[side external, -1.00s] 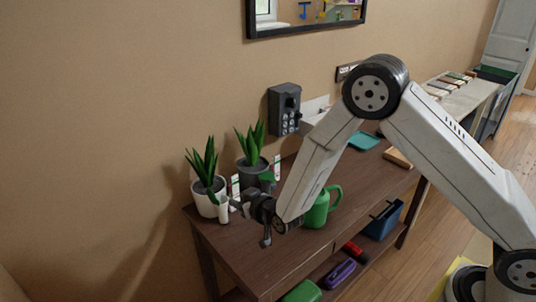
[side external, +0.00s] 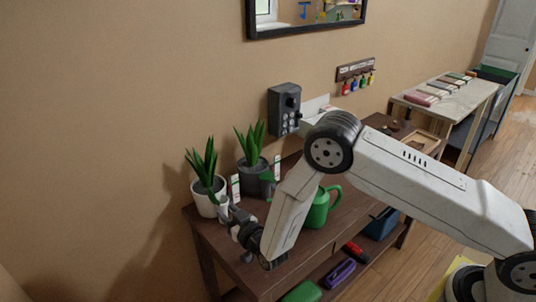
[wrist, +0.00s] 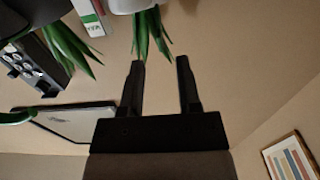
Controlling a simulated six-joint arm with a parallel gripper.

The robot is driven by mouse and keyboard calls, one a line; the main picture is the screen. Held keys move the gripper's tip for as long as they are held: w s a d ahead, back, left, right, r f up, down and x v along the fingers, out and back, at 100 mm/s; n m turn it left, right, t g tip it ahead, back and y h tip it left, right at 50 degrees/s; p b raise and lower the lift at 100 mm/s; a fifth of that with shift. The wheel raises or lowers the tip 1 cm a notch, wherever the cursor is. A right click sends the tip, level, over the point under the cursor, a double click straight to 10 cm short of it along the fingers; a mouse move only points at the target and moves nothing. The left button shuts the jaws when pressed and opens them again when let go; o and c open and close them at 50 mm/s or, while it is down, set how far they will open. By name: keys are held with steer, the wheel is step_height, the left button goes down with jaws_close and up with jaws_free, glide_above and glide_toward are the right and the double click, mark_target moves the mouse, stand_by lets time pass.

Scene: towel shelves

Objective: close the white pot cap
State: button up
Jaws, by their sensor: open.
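The white pot (side external: 205,203) holds a spiky green plant (side external: 203,166) and stands at the left end of the brown table. In the wrist view the white pot (wrist: 130,5) shows only partly at the top edge, with its leaves (wrist: 150,38) hanging downward in the picture. I cannot clearly make out the cap; a small white piece by the pot's right side is partly hidden by my gripper. My gripper (side external: 229,214) is just right of the pot in the side view. In the wrist view its two dark fingers (wrist: 160,65) are apart with nothing between them.
A dark grey pot (side external: 255,184) with a plant stands close by, with white labels (side external: 235,187) near both. A green watering can (side external: 318,208) is behind my forearm. A grey wall box (side external: 284,108) and a framed mirror (side external: 305,20) hang on the wall. The table's front left (side external: 220,246) is clear.

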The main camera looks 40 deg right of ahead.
mark_target(219, 203)
steer(key=shift+w, duration=3.65)
jaws_close()
